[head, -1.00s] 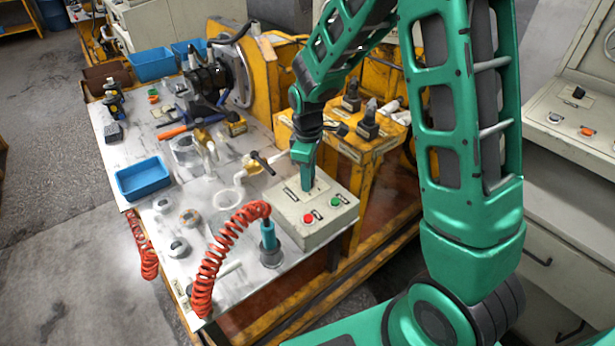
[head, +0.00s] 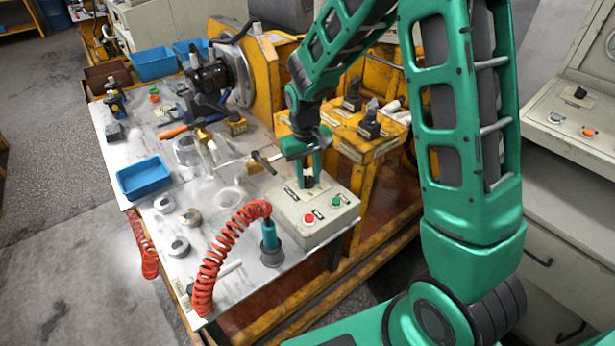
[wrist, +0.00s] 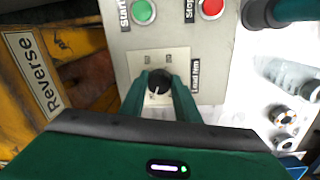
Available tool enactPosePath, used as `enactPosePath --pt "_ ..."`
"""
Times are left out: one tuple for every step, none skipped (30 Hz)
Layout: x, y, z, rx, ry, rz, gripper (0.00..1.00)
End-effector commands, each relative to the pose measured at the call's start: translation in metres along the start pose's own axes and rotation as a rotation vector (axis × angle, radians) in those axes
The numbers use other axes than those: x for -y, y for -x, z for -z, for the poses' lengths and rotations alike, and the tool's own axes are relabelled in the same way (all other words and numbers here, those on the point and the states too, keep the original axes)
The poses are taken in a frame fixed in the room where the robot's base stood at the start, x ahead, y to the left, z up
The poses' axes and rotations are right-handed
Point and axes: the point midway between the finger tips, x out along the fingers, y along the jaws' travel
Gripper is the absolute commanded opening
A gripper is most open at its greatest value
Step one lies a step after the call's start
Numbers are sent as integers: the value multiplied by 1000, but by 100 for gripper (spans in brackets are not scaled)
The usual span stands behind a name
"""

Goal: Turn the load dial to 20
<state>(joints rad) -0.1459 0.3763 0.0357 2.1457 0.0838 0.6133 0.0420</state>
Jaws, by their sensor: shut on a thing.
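The load dial (wrist: 158,82) is a black round knob with a white pointer mark on the face of a grey control box (head: 335,220). In the head view my gripper (head: 308,180) comes down onto the box from above, and the dial shows as a dark spot between the fingertips.
A green start button (wrist: 143,12) and a red stop button (wrist: 211,8) sit close by on the same box. A teal tool with a coiled red hose (head: 225,245) stands left of the box. Yellow machinery (head: 375,135) stands behind.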

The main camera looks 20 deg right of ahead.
Motion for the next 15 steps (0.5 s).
enactPosePath --pt "-4 2 5 -11 -28 -4 7" --pt "-4 2 5 -11 -40 -4 7" --pt "-3 2 5 -10 -54 -4 7" --pt "-3 2 5 -10 -64 -4 7" --pt "-3 2 5 -10 -72 -4 7" --pt "-3 2 5 -10 -81 -4 7" --pt "-3 2 5 -9 -87 -4 7" --pt "-3 2 5 -9 -93 -4 7" --pt "-3 2 5 -9 -99 -4 7" --pt "-3 2 6 -9 -102 -4 6" --pt "-4 2 6 -9 -105 -4 6" --pt "-4 2 6 -9 -107 -4 6" --pt "-4 2 6 -9 -108 -4 6" --pt "-4 2 6 -9 -109 -4 6" --pt "-4 2 6 -9 -110 -4 6"
